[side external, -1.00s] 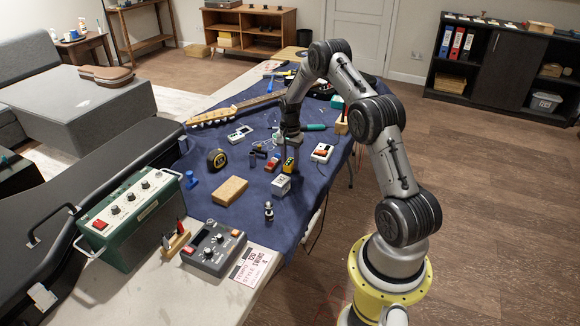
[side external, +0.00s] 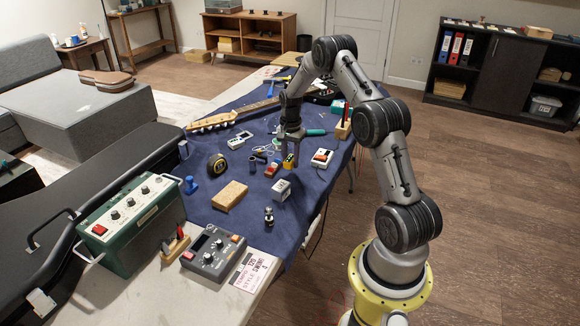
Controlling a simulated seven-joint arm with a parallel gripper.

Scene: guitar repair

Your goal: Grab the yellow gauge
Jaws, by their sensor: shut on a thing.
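The yellow gauge (side external: 289,162) is small, with a dark lower part, and shows near the middle of the blue cloth. My gripper (side external: 291,158) points down from above, with its fingers at the gauge's top, shut on it. The fingers hide part of the gauge. Whether its underside clears the cloth is hard to tell at this size.
A red pedal (side external: 272,168) is close to the left of the gauge. A white and orange pedal (side external: 322,158) is to the right, and a white box (side external: 281,190) in front. A tape measure (side external: 217,167) and a guitar neck (side external: 236,115) lie farther left and behind.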

